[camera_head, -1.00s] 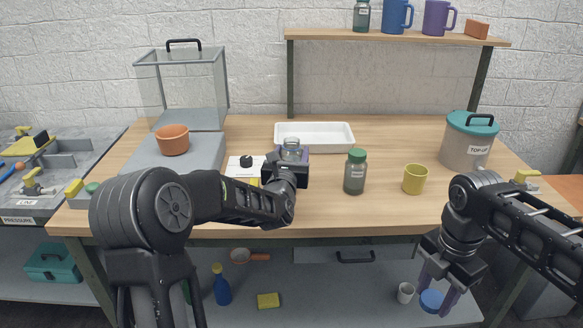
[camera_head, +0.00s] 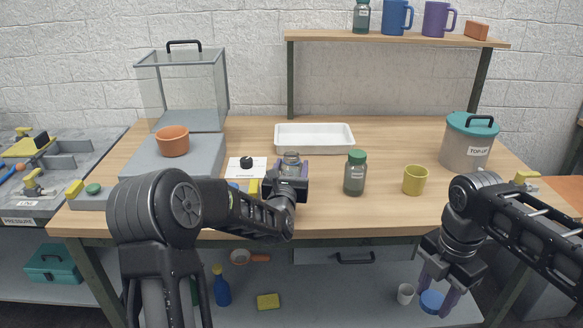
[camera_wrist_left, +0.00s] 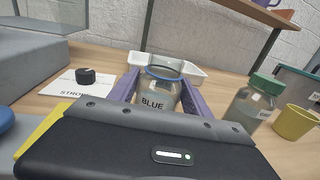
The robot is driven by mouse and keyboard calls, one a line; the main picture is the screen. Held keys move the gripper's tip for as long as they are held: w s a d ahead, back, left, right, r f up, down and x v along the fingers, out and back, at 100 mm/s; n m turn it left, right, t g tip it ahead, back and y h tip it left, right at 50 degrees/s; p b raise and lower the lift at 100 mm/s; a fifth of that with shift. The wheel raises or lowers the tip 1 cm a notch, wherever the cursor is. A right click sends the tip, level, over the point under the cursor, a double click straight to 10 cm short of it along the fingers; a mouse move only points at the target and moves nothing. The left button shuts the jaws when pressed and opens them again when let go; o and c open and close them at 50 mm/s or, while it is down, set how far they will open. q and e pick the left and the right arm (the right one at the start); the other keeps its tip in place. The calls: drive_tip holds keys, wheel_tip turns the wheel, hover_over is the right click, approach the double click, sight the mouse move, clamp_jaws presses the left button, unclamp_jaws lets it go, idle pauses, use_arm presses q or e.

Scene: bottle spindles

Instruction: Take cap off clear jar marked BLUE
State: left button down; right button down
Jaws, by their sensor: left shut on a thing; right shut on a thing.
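The clear jar marked BLUE (camera_wrist_left: 153,101) is between my left gripper's purple fingers in the left wrist view. Its top looks open, with a blue ring at the rim. It shows small in the head view (camera_head: 290,158), its lower part hidden by my left gripper (camera_head: 290,170). That gripper is shut on the jar, above the table's front part; whether the jar touches the table I cannot tell. My right gripper (camera_head: 439,291) is shut on a round blue cap (camera_head: 431,302), low in front of the table and well apart from the jar.
A green-capped jar (camera_head: 355,173) and a yellow cup (camera_head: 415,180) stand right of the held jar. A white tray (camera_head: 314,147) lies behind it. A card with a black knob (camera_head: 246,163) is to its left.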

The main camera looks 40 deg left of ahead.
use_arm(q)
drive_tip(key=shift+c, duration=2.4)
unclamp_jaws()
use_arm(e)
drive_tip(key=shift+r, duration=0.1)
use_arm(q)
drive_tip(key=b+v, duration=0.1)
drive_tip(key=v, duration=1.1)
drive_tip(key=shift+b, duration=0.3)
use_arm(e)
wheel_tip(320, 180, down, 2)
